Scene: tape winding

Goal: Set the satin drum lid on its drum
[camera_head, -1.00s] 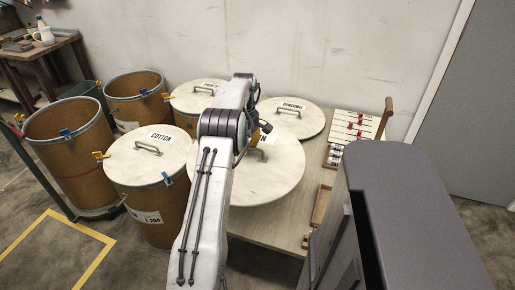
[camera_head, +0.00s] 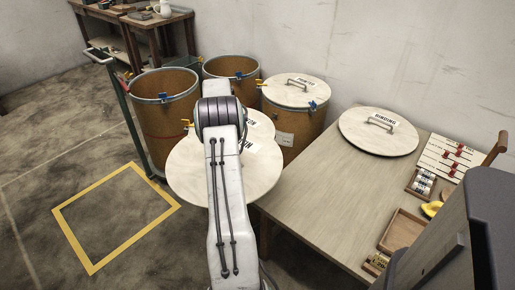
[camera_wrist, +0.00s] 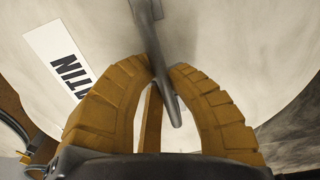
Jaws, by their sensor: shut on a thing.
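The satin lid (camera_head: 191,178) is a pale round disc held level in front of the drums; its label is partly hidden by my arm. In the wrist view the lid (camera_wrist: 235,45) fills the picture, with part of the label (camera_wrist: 62,65) showing. My gripper (camera_wrist: 163,72) is shut on the lid's grey bar handle (camera_wrist: 150,35); in the head view my arm hides it. Two brown drums stand without lids: the left open drum (camera_head: 166,125) and the back open drum (camera_head: 230,68). I cannot tell which is the satin drum.
The painted-label drum (camera_head: 294,120) has its lid on. The binding lid (camera_head: 378,140) lies on the wooden table (camera_head: 325,190). A green cart handle (camera_head: 120,100) stands left of the drums. A yellow floor square (camera_head: 115,218) is empty.

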